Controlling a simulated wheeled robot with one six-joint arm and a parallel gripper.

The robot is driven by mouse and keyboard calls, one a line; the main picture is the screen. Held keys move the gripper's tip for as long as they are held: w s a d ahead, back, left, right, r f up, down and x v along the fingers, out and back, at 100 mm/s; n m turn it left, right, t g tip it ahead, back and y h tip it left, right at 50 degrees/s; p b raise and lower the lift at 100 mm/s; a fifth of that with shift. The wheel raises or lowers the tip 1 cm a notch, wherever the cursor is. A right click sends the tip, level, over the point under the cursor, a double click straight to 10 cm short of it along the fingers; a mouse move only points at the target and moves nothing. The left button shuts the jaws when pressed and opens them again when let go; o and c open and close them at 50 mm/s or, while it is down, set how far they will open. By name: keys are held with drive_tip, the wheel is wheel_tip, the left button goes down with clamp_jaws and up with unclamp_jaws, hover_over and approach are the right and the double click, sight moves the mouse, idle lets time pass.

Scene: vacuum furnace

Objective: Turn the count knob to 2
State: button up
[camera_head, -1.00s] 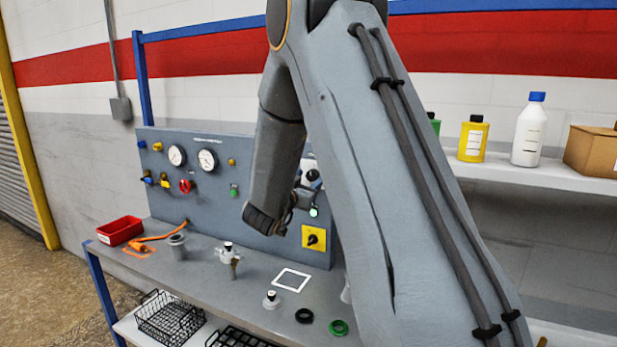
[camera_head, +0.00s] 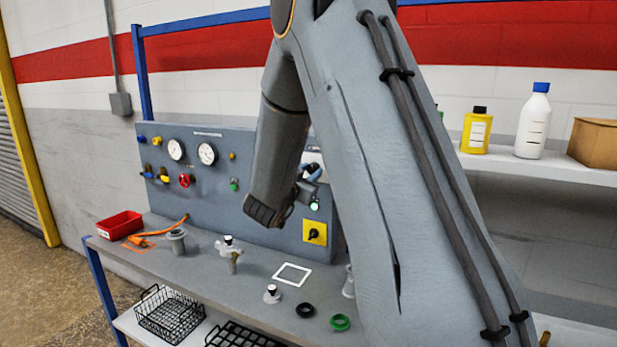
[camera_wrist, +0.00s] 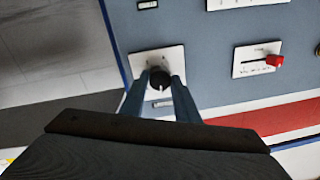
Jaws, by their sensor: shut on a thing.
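The count knob (camera_wrist: 158,79) is a round black knob on a white plate on the blue-grey panel. It shows in the wrist view between the fingertips of my gripper (camera_wrist: 160,84). The two blue fingers are closed on the knob's sides. The scale marks around the knob are too small or covered to read, so its setting cannot be told. In the head view my arm hides the knob and most of the gripper; only a bit of the blue fingers (camera_head: 312,172) shows at the panel.
A red-handled slider (camera_wrist: 274,61) sits on another white plate beside the knob. The panel (camera_head: 225,215) also carries gauges, a red knob and a yellow switch plate (camera_head: 315,233). The bench below holds a red bin (camera_head: 120,225), metal fittings and rings.

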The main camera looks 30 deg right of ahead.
drive_tip(key=m+b, duration=0.1)
drive_tip(key=b, duration=0.1)
drive_tip(key=m+b, duration=0.1)
drive_tip(key=m, duration=0.1)
drive_tip(key=m+b, duration=0.1)
drive_tip(key=b, duration=0.1)
drive_tip(key=shift+w+f+b, duration=0.1)
drive_tip(key=shift+f+b, duration=0.15)
drive_tip(key=shift+b, duration=0.1)
drive_tip(key=m+b, duration=0.5)
drive_tip(key=b, duration=0.1)
drive_tip(key=shift+h, duration=0.3)
drive_tip(key=m+b, duration=0.5)
drive_tip(key=b, duration=0.3)
drive_tip(key=shift+a+f+m+b, duration=0.1)
drive_tip(key=shift+m+b, duration=0.2)
drive_tip(key=shift+m, duration=0.1)
drive_tip(key=m+b, duration=0.4)
drive_tip(key=b, duration=0.1)
drive_tip(key=shift+g+h+b, duration=0.3)
drive_tip(key=shift+b, duration=0.05)
drive_tip(key=shift+r+m, duration=0.2)
drive_tip(key=shift+m, duration=0.2)
drive_tip(key=o, duration=1)
drive_tip(key=shift+o, duration=0.2)
drive_tip(key=shift+r, duration=0.1)
